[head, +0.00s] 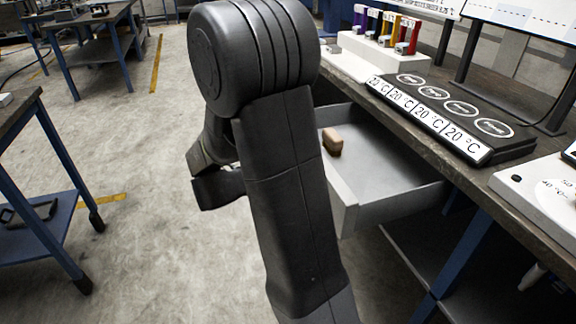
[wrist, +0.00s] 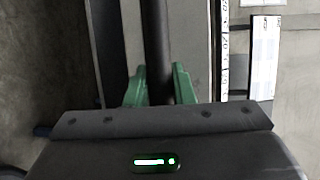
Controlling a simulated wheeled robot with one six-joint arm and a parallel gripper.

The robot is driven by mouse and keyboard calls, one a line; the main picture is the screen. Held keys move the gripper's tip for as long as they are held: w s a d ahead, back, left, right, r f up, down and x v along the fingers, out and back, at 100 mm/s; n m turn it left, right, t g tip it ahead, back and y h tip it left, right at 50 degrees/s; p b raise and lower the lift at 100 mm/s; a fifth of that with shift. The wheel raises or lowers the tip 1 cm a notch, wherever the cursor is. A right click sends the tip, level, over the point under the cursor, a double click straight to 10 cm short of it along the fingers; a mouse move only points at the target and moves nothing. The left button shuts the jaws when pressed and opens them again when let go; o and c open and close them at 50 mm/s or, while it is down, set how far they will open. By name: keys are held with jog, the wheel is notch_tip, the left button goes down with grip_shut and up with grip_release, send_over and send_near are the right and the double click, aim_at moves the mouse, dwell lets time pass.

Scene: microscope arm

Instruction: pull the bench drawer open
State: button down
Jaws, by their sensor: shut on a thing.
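The bench drawer (head: 390,188) is a light grey box standing well out from under the bench top in the head view, with its inside showing. Its front is partly hidden behind my arm. A small brown block (head: 332,141) lies inside it. In the wrist view, my gripper (wrist: 160,88) has its green fingers on either side of a dark bar, the drawer handle (wrist: 156,40), and is shut on it. My gripper and the handle are hidden by my arm in the head view.
A blue-legged table (head: 40,190) stands at the left. The floor between is clear.

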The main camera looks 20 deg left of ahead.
jog(key=c, duration=1.3)
grip_release()
jog(key=shift+o, duration=0.2)
jog(key=p+v, duration=0.1)
jog(key=v, duration=1.2)
jog(key=shift+s+a, duration=0.25)
jog(key=shift+s, duration=0.05)
jog(key=shift+r, duration=0.1)
jog(key=b+x, duration=0.1)
jog(key=x, duration=1.3)
jog(key=shift+s, duration=0.15)
